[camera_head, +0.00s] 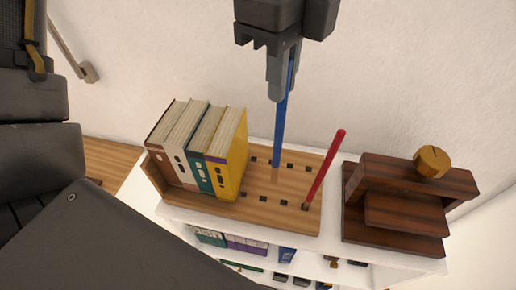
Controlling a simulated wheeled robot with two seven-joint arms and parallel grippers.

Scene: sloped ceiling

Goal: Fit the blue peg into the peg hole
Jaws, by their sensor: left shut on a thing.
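The blue peg (281,130) is long and thin and points down from my left gripper (281,90), which is shut on its upper part. The peg looks nearly upright. Its lower end appears over the wooden board (230,211), among the small dark square peg holes (275,163). I cannot tell whether the tip is in a hole, touching the board or just above it. A red peg (326,167) stands on the board's right side, leaning to the right, with its lower end at a front hole. My right gripper is not in view.
Several upright books (228,150) fill the board's left part, close to the blue peg. A dark wooden stand (405,212) with a round golden-brown knob (432,161) is on the right of the white shelf top (330,240). A pale wall (400,80) rises behind.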

